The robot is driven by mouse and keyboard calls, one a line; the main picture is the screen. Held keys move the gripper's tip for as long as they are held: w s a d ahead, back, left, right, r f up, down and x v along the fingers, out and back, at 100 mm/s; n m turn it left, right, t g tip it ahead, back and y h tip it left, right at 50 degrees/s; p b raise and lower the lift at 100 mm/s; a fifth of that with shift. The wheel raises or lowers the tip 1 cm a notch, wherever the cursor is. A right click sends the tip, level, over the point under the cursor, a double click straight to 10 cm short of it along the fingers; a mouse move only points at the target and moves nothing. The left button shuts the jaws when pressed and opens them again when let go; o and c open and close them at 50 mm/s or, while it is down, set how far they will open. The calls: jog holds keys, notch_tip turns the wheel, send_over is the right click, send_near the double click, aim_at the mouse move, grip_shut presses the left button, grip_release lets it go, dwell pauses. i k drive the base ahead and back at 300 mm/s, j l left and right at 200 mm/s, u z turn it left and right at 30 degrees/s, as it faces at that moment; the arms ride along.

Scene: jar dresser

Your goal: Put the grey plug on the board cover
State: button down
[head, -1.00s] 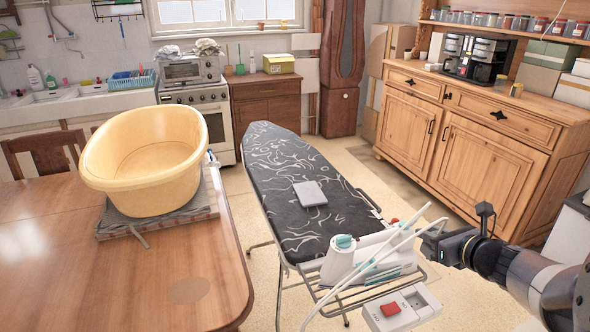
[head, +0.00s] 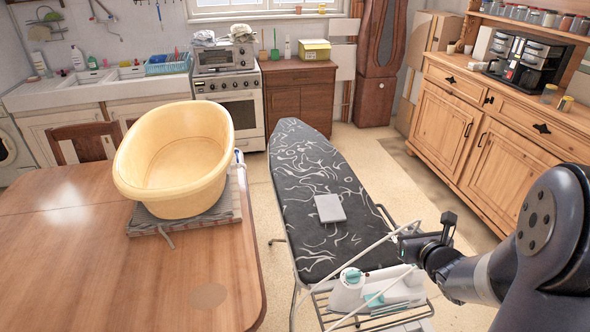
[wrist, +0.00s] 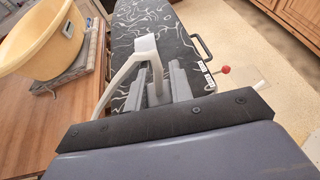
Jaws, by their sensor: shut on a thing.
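The board cover (head: 300,185) is black with white swirls and lies on the ironing board in the middle of the head view. It also shows beyond the fingers in the wrist view (wrist: 182,40). My gripper (head: 404,240) is above the board's right near side, beyond the iron. In the wrist view, my gripper (wrist: 157,88) is shut on the grey plug (wrist: 155,80), with a thick pale grey lead (wrist: 143,45) arching up from it. The fingers hide much of the plug. In the head view, the pale lead (head: 360,258) runs from my gripper down past the iron.
A flat light-grey block (head: 330,208) lies on the cover. A white and teal iron (head: 375,290) stands on the wire rack at the near end. A wooden table (head: 130,270) with a yellow tub (head: 175,160) is to the left, a wooden dresser (head: 440,120) to the right.

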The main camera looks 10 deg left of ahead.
aim_at(366, 246)
jog(key=i+l+u, duration=0.45)
jog(key=u, duration=0.15)
jog(key=i+l+u, duration=0.3)
jog(key=l, duration=0.15)
jog(key=l+u, duration=0.3)
jog(key=i+l+u, duration=0.1)
jog(key=l+u, duration=0.2)
jog(key=l, duration=0.25)
jog(key=l+u, duration=0.3)
jog(key=k+l+u, duration=0.25)
jog(key=l, duration=0.2)
jog(key=l+u, duration=0.3)
jog(key=k+l+u, duration=0.25)
jog(key=l, duration=0.2)
jog(key=i, duration=0.1)
